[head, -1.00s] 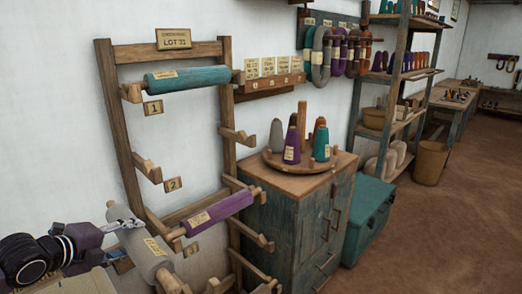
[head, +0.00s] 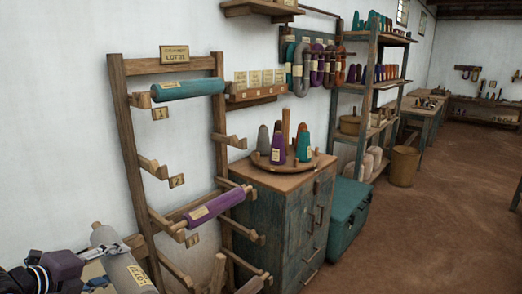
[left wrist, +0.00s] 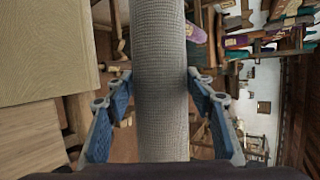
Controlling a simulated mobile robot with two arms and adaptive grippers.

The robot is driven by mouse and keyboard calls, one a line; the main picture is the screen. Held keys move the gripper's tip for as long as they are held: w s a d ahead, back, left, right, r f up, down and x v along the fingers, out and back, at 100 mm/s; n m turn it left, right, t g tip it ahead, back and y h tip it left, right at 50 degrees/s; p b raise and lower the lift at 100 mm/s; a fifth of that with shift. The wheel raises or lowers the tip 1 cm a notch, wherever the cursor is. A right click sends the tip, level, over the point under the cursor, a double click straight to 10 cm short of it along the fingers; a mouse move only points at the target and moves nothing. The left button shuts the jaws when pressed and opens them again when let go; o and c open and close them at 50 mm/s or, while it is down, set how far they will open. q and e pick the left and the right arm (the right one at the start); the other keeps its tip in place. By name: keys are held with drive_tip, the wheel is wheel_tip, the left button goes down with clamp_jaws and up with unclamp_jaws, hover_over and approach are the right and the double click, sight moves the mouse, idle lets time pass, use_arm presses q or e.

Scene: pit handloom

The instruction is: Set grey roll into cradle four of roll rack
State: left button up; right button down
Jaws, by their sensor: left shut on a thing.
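The grey roll (head: 124,266), with a cream label and wooden ends, is at the lower left of the head view. My left gripper (head: 98,283) is shut on it. In the left wrist view the grey roll (left wrist: 160,80) passes between the two blue finger pads of the left gripper (left wrist: 160,108). The wooden roll rack (head: 128,140) stands against the wall. A teal roll (head: 188,90) lies in cradle one and a purple roll (head: 213,207) in cradle three. Cradle two is empty. The lowest arms (head: 176,269) show below the purple roll, partly cut off. My right gripper is not in view.
A blue-green cabinet (head: 285,222) with cones on a round tray (head: 262,164) stands right of the rack. A teal chest (head: 347,206) and a shelf unit (head: 374,85) are beyond it. The brown floor at the right is open.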

use_arm(q)
drive_tip(key=shift+s+d+f+m+h, duration=0.15)
drive_tip(key=shift+d+f+m+h, duration=0.05)
drive_tip(key=shift+d, duration=0.4)
drive_tip(key=shift+s+d+f+m+h, duration=0.1)
drive_tip(key=shift+d+f+m+h, duration=0.1)
drive_tip(key=shift+d, duration=0.4)
drive_tip(key=s+d+m+h, duration=0.1)
drive_tip(key=s+d, duration=0.1)
drive_tip(key=s+d+m+g, duration=0.1)
drive_tip(key=s+d, duration=0.2)
drive_tip(key=s+d+h, duration=0.1)
drive_tip(key=s+d, duration=0.1)
drive_tip(key=shift+s+d+f+m+g+h, duration=0.15)
drive_tip(key=shift+d+f+m+g+h, duration=0.15)
drive_tip(key=shift+f+m, duration=0.1)
drive_tip(key=s+d+r+m+g+h, duration=0.1)
drive_tip(key=s+d+m+g+h, duration=0.1)
drive_tip(key=s+d, duration=0.5)
drive_tip(key=shift+s+r+m+g+h, duration=0.3)
drive_tip(key=shift+s+m+h, duration=0.1)
drive_tip(key=shift+s+m, duration=0.6)
drive_tip(key=shift+s+f, duration=0.15)
drive_tip(key=shift+f, duration=0.05)
drive_tip(key=shift+r, duration=0.2)
drive_tip(key=shift+f, duration=0.25)
